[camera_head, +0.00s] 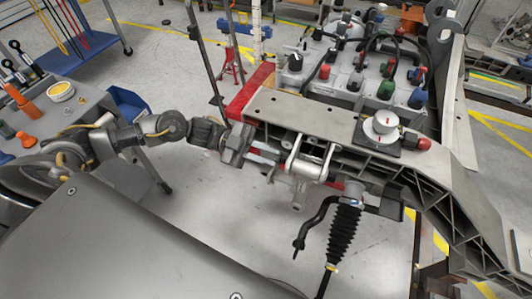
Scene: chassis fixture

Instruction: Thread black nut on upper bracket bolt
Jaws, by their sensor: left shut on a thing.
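My left gripper (278,157) reaches in from the left, beside the silver upper bracket (311,156) on the side of the chassis beam. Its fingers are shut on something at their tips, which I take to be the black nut. The nut is too small and too hidden to make out. The fingertips are close to the left side of the bracket; I cannot tell whether they touch it. The bracket's bolt cannot be clearly seen. My right gripper is not in view.
The grey chassis beam (320,118) runs left to right, with a red end section (249,92). A black ribbed boot (343,236) and a curved black arm (315,222) hang below. A workbench (75,105) stands at left. Floor is open below the gripper.

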